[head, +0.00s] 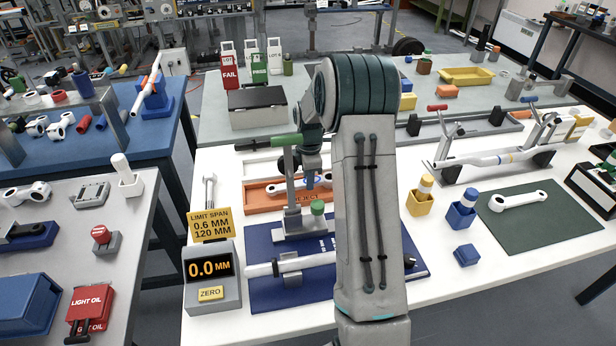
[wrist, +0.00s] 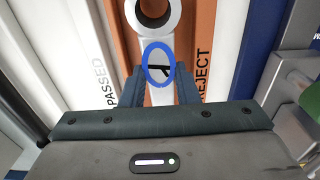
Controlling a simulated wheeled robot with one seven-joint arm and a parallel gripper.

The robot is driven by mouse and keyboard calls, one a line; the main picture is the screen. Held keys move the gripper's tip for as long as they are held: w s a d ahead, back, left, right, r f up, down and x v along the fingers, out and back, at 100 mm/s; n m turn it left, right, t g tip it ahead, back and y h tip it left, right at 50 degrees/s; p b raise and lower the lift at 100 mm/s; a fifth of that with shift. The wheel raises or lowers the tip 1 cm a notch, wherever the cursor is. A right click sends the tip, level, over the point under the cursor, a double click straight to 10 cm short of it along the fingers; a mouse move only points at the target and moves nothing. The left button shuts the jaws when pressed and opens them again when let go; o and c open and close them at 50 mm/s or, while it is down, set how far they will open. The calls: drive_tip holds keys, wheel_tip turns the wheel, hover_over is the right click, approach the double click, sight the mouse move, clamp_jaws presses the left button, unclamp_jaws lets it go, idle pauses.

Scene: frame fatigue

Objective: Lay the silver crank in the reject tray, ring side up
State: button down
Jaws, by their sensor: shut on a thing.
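My gripper (wrist: 159,92) is shut on the shank of a silver crank (wrist: 155,43). The crank's round eye end points to the top of the wrist view. A blue ring drawn around a black mark faces the wrist camera. Behind the crank is the orange reject tray (wrist: 192,32), with its REJECT label to the right of the fingers. I cannot tell whether the crank touches the tray floor.
The white PASSED tray (wrist: 88,45) lies beside the reject tray. A test stand with a green knob (head: 317,208) stands close in front. The gauge box (head: 211,277) is at front left. Another crank (head: 518,201) lies on the green mat (head: 560,218) at right.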

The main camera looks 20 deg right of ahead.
drive_tip(key=shift+f+b, duration=0.35)
drive_tip(key=shift+f, duration=0.15)
idle(0.3)
drive_tip(key=c, duration=1)
unclamp_jaws()
drive_tip(key=shift+c, duration=0.2)
wheel_tip(320, 180, up, 14)
drive_tip(key=shift+d, duration=0.15)
drive_tip(key=shift+f, duration=0.15)
